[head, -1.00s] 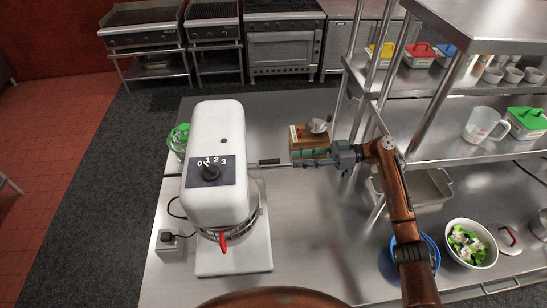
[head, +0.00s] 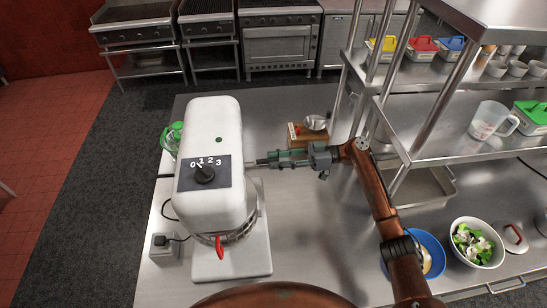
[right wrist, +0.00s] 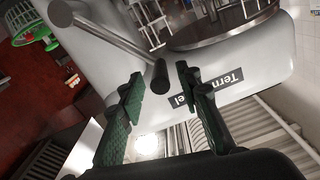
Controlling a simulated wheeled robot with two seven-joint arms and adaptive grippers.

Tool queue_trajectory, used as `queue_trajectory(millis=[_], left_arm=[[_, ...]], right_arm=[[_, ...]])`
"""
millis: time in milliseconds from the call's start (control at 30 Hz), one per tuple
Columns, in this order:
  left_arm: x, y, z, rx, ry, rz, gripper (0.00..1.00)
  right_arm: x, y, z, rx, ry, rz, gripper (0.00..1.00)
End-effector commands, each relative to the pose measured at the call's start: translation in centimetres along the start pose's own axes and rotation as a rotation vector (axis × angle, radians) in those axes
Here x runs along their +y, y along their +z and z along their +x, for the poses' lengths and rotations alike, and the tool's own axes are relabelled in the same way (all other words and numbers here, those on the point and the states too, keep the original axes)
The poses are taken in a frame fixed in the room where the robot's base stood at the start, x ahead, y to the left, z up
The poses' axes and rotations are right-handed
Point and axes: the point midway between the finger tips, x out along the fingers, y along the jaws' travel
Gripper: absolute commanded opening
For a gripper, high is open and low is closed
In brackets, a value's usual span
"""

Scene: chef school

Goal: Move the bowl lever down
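The stand mixer (head: 209,125) is a tall white machine with a dial numbered 0 to 3. Its bowl lever (right wrist: 120,42), a metal rod with a black end, sticks out from the mixer's side in the right wrist view. My right gripper (head: 262,161) is level with the lever at the mixer's right side. In the right wrist view the two green fingers of this gripper (right wrist: 159,82) are apart, with the black lever end seen between their tips. Contact cannot be told. In the head view the fingers mostly hide the lever. My left gripper is not in view.
A red handle (head: 219,247) is at the mixer's front. A wooden box (head: 305,135) is behind my right gripper. A metal shelf rack (head: 440,150) stands to the right. A blue bowl (head: 432,243) and a salad bowl (head: 466,255) are at lower right.

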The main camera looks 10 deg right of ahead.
Motion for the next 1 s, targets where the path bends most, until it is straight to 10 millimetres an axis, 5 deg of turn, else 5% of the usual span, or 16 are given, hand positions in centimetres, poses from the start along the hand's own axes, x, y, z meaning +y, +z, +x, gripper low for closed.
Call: queue_trajectory(millis=[433,900,1000], left_arm=[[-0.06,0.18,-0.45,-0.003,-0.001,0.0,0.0],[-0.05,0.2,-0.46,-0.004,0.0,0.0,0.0],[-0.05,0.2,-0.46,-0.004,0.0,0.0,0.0]], right_arm=[[-0.02,0.1,1.26,0.0,0.002,0.0,0.32],[-0.01,0.06,1.22,0.0,0.002,0.0,0.0],[0.0,0.06,1.22,0.001,0.003,0.0,0.0]])
